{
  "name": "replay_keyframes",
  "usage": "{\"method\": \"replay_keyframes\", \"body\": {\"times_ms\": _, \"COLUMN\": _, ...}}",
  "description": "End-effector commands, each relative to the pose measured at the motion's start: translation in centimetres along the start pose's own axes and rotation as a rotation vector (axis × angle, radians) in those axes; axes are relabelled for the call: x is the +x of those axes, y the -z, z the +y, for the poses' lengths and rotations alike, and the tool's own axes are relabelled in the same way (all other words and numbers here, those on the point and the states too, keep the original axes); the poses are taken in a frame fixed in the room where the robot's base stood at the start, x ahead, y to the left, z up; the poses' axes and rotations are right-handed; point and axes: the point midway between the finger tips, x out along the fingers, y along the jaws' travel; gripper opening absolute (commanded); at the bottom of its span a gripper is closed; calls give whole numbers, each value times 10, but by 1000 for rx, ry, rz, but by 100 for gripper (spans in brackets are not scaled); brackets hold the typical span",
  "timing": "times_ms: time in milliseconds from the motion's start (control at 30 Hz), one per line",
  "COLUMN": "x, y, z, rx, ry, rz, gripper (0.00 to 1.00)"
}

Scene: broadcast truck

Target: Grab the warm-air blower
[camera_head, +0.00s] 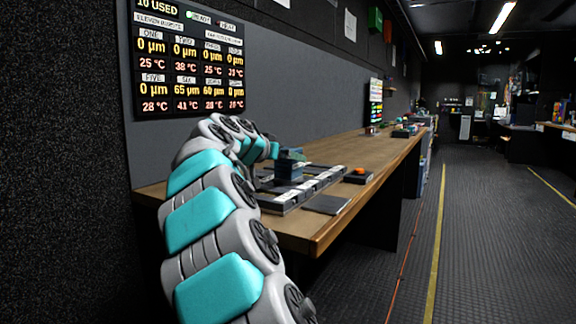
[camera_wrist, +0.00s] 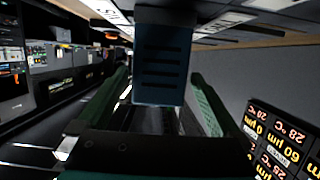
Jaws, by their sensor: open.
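A dark blue box with a row of slots, which looks like the warm-air blower (camera_head: 290,168), stands on the wooden bench among the grey-white strips. In the wrist view the blower (camera_wrist: 160,62) is straight ahead, with its slotted face towards the camera. My gripper (camera_wrist: 159,82) is open, with one green finger on either side of the view and the box between or just beyond their tips. I cannot tell whether the fingers touch it. In the head view my arm covers part of the bench and most of the gripper.
An orange-topped dark box (camera_head: 358,176) and a flat dark pad (camera_head: 326,204) are near the front edge. A readings screen (camera_head: 190,60) hangs on the wall behind.

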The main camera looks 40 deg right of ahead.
Motion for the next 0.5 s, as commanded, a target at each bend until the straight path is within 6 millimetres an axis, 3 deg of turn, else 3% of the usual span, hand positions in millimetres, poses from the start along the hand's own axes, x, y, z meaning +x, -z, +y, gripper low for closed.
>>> {"method": "replay_keyframes", "body": {"times_ms": 400, "x": 49, "y": 2, "z": 2, "rx": 0, "ry": -2, "rz": -2, "gripper": 100}}
{"method": "replay_keyframes", "body": {"times_ms": 500, "x": 51, "y": 2, "z": 2, "rx": 0, "ry": -2, "rz": -1, "gripper": 100}}
